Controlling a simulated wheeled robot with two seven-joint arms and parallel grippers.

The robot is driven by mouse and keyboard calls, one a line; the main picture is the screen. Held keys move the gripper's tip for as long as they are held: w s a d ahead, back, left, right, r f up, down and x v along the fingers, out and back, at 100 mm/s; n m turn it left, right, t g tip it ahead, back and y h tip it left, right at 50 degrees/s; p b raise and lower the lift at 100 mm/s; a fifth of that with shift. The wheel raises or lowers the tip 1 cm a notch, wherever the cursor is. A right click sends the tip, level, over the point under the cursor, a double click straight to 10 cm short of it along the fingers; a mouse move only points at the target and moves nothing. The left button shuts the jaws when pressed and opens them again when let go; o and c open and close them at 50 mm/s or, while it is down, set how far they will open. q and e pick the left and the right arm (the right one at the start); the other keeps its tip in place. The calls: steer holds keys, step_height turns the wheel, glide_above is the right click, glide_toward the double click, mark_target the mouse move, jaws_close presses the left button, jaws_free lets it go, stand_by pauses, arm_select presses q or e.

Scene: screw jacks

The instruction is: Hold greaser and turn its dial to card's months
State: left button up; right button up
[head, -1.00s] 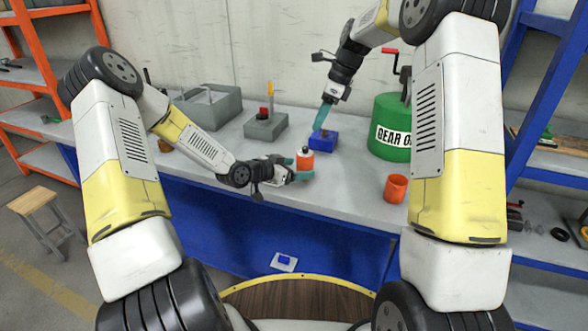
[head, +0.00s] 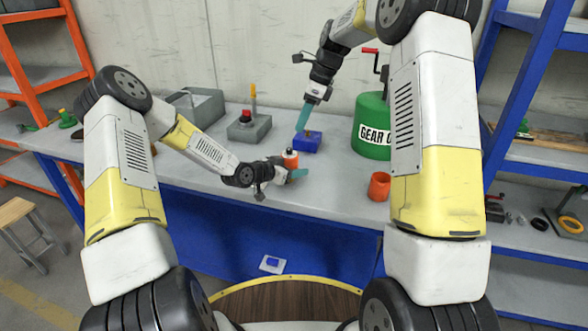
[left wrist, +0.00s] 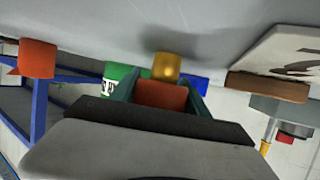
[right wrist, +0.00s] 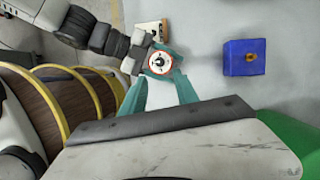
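The greaser (head: 291,160) has an orange body and a pale top, with its round dial (right wrist: 160,62) facing up in the right wrist view. My left gripper (head: 294,170) is shut around its body. In the left wrist view, the orange body sits between the teal fingers and a brass tip (left wrist: 167,67) points at the bench; I cannot tell if it touches. My right gripper (head: 300,127) is open above the greaser, its fingers apart on either side of the dial in the right wrist view. A pale card with dark print (left wrist: 280,52) stands in a brown base nearby.
A blue block (head: 306,143) with a small brass piece stands behind the greaser. A green drum (head: 372,128) and an orange cup (head: 379,186) are to the right. Grey boxes (head: 248,128) stand at the back left. The bench front between is clear.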

arm_select(q)
jaws_close()
stand_by(0.3)
arm_select(e)
steer(key=o, duration=0.3)
steer(key=shift+a, duration=0.1)
steer(key=o, duration=1.1)
steer(key=a+n, duration=0.3)
steer(key=a+n+h, duration=0.1)
steer(key=shift+w+a+r+n, duration=0.2)
steer(key=shift+w+r+n, duration=0.1)
steer(key=shift+w+r, duration=0.1)
steer(key=a+r+n+h, duration=0.3)
steer(key=a+n, duration=0.7)
steer(key=n, duration=0.1)
step_height(320, 180, down, 10)
steer(key=shift+s+n+g, duration=0.25)
steer(key=shift+n+g, duration=0.05)
steer(key=shift+n, duration=0.1)
